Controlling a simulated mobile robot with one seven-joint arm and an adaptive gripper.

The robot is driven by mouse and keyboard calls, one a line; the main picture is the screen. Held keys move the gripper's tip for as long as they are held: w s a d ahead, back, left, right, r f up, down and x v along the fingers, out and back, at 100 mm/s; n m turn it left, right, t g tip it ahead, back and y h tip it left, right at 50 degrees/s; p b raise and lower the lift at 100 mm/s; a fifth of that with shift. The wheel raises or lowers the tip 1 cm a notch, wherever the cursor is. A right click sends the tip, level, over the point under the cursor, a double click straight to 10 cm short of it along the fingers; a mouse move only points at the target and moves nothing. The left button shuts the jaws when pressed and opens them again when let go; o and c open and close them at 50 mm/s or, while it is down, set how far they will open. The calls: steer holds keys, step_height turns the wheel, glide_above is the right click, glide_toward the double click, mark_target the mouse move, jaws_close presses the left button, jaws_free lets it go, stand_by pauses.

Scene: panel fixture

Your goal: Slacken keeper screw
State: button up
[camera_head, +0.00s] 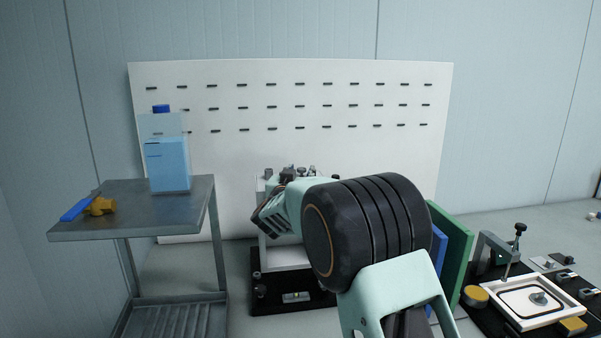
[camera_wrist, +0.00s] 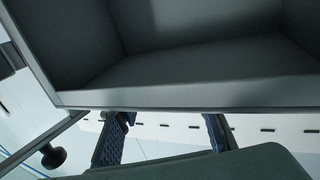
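No screw can be clearly told as the keeper screw. A panel fixture (camera_head: 260,235) stands in front of the white board, with several small dark knobs (camera_head: 298,171) on top; my arm hides much of it. In the wrist view, my gripper (camera_wrist: 165,128) shows two blue textured fingers set apart, with nothing seen between them. Their tips reach the lower edge of a grey open box-like housing (camera_wrist: 190,65); I cannot tell whether they touch. A black round knob (camera_wrist: 52,156) on a stem is at the lower left, apart from the fingers.
A grey metal cart (camera_head: 130,205) at left holds a blue bottle (camera_head: 168,165), a yellow part (camera_head: 100,206) and a blue tool (camera_head: 78,207). A slotted white board (camera_head: 290,95) stands behind. At right are green (camera_head: 455,250) and blue panels and a clamp fixture (camera_head: 530,300).

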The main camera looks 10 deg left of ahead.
steer(key=shift+w, duration=0.15)
steer(key=shift+c, duration=0.2)
jaws_close()
steer(key=shift+d+b, duration=0.1)
steer(key=shift+b, duration=0.45)
steer(key=shift+d+f+n+y+b, duration=0.1)
steer(key=shift+n+y+b, duration=0.4)
steer(key=shift+y+b, duration=0.5)
steer(key=n+y+b, duration=0.1)
steer(key=b, duration=0.2)
steer(key=shift+y+b, duration=0.3)
steer(key=shift+b, duration=0.55)
steer(key=n+y+b, duration=0.2)
steer(key=b, duration=0.4)
steer(key=shift+y, duration=0.4)
